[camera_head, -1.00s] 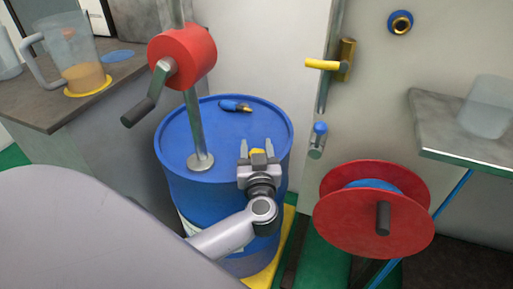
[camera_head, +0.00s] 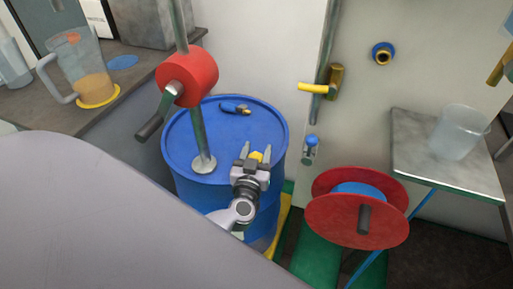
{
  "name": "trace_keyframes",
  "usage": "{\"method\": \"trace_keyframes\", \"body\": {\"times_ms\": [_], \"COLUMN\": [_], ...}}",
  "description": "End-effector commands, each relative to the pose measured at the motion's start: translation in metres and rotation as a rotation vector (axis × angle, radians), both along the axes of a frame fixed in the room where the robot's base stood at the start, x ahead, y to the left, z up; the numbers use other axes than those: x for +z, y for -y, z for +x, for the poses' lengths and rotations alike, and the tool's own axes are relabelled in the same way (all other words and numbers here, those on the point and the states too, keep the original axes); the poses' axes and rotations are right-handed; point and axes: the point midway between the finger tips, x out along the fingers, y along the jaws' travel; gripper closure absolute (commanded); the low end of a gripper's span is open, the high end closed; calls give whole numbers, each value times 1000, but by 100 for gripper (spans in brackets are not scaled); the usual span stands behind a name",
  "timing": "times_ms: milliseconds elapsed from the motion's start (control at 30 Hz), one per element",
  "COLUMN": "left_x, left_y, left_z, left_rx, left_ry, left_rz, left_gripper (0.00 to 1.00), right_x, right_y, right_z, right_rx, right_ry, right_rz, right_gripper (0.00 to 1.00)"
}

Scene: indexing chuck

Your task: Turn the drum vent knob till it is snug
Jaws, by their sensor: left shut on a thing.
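The blue drum (camera_head: 185,150) stands upright in the middle of the view. The yellow vent knob (camera_head: 257,157) is at the near right part of its lid. My left gripper (camera_head: 257,152) reaches over the drum's near edge, with a finger on each side of the knob, shut on it. The knob's lower part and its seat are hidden by the gripper, so I cannot see how far down it sits. My right gripper is out of view.
A red hand pump (camera_head: 187,78) with a crank stands on a pipe in the lid, left of my gripper. A red hose reel (camera_head: 335,215) is right of the drum. Jugs stand on the left bench.

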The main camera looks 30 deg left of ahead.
Motion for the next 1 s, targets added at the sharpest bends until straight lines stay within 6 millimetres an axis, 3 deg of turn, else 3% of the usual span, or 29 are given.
{"method": "trace_keyframes", "body": {"times_ms": [167,200,267,633,1000], "left_x": [1,1,1,0,0], "left_y": [0,0,0,3,23], "left_z": [0,0,0,-5,-52], "left_rx": [-1,-1,0,0,0], "left_ry": [3,3,3,-1,-1], "left_rz": [1,1,1,0,0], "left_gripper": [79,46,28,28,28], "right_x": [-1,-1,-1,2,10], "right_y": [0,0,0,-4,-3], "right_z": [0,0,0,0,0], "right_rx": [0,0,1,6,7], "right_ry": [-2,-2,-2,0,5], "right_rz": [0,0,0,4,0], "right_gripper": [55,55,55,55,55]}}
